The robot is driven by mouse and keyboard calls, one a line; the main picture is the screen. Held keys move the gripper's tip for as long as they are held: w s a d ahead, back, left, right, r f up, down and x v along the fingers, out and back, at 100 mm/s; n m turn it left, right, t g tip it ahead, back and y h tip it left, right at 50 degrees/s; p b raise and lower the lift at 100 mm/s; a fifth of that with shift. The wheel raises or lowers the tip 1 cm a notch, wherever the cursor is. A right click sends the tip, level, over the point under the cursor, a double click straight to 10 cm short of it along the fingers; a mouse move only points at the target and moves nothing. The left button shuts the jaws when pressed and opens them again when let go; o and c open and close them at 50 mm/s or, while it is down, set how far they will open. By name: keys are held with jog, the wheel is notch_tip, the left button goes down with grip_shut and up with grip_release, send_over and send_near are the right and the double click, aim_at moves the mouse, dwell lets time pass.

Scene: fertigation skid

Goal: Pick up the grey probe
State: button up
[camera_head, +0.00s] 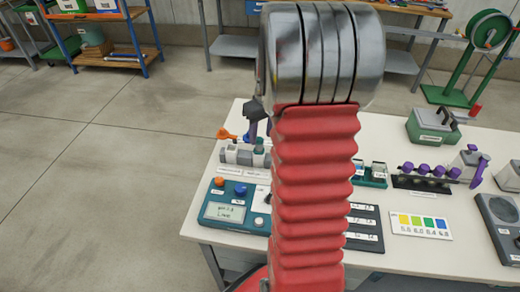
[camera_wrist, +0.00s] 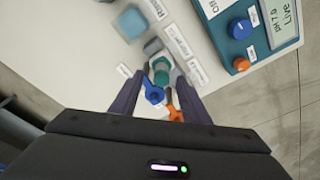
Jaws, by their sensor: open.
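A small grey rack (camera_head: 235,155) stands on the white table behind the teal meter, left of my arm. An orange-handled piece (camera_head: 226,134) and a teal-capped piece (camera_head: 259,144) stand at it. In the wrist view, the dark fingers of my gripper (camera_wrist: 160,84) are open over this rack. Between them show a teal piece (camera_wrist: 160,72), a blue piece (camera_wrist: 153,93) and an orange piece (camera_wrist: 174,114). A grey block-like part (camera_wrist: 152,47) lies just beyond the fingertips. I cannot tell which grey part is the probe, or whether a finger touches anything.
The teal meter (camera_head: 232,207) with a display and knobs is close by; it also shows in the wrist view (camera_wrist: 245,27). A dark rack with purple caps (camera_head: 428,182), a colour card (camera_head: 420,224) and a green case (camera_head: 432,127) stand to the right.

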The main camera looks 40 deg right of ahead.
aim_at(259, 140)
jog(key=shift+w+a+f, duration=0.1)
jog(key=shift+w+f, duration=0.1)
jog(key=shift+f, duration=0.65)
jog(key=shift+w+d+f, duration=0.1)
jog(key=shift+w+f, duration=0.1)
jog(key=shift+f, duration=0.65)
jog(key=shift+w+a+f, duration=0.1)
jog(key=shift+w+f, duration=0.1)
jog(key=shift+f, duration=0.65)
jog(key=shift+c, duration=0.3)
grip_shut()
jog(key=shift+r, duration=0.1)
notch_tip(259, 140, up, 10)
jog(key=shift+f, duration=0.1)
